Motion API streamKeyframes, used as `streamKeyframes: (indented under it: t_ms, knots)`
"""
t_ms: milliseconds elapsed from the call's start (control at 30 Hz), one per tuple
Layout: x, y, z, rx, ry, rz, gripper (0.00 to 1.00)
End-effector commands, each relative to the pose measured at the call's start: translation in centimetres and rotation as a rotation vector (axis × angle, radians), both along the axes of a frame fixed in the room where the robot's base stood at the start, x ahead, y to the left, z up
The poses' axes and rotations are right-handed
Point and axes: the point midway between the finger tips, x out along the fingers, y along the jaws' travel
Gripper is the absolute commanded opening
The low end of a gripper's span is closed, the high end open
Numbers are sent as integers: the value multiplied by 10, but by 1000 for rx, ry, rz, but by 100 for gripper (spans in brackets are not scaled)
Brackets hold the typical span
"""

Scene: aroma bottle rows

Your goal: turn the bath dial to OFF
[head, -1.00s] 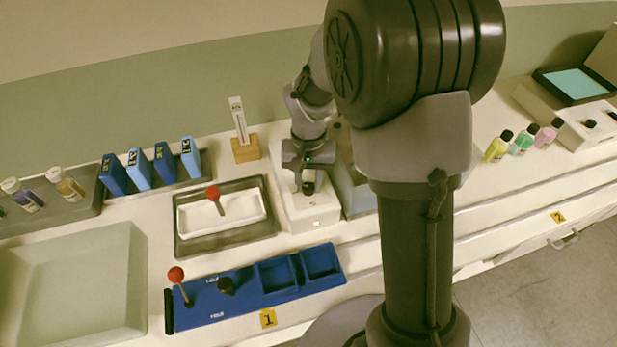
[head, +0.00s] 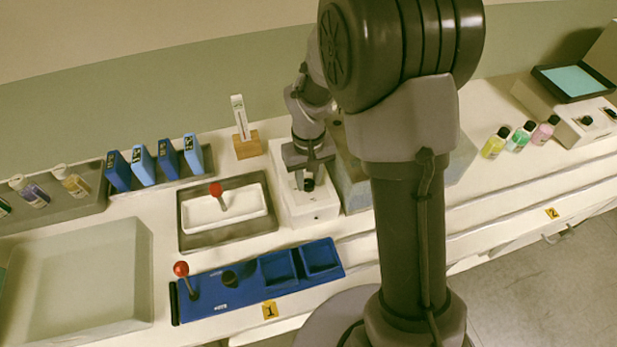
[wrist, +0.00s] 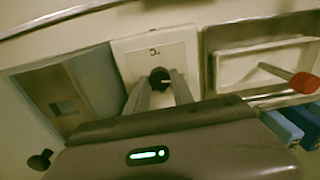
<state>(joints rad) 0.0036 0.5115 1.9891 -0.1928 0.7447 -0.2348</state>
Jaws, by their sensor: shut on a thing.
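The bath dial (head: 308,184) is a small black knob on a white control box (head: 318,212). My gripper (head: 302,180) reaches down over the box from behind. In the wrist view my gripper (wrist: 160,84) has its two fingers on either side of the dial (wrist: 160,75), shut on it. The white box (wrist: 178,45) carries a small dark mark beyond the dial, too small to read surely. The dial's pointer and any OFF mark cannot be made out.
A grey tray with a white basin and a red-knobbed stick (head: 216,190) stands left of the box. A blue panel (head: 235,290) with another red-knobbed lever lies in front. A grey-walled tank (head: 352,188) adjoins the box on the right. Blue boxes stand at the back left.

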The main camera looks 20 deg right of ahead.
Motion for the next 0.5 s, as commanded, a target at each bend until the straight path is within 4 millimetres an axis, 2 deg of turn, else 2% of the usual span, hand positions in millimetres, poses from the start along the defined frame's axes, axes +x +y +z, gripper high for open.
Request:
streamKeyframes:
  t_ms: [167,200,300,500]
  knots:
    - [0,0,0,0,-1,1,0]
    - [0,0,0,0,-1,1,32]
    - [0,0,0,0,-1,0,50]
    - [0,0,0,0,0,0,50]
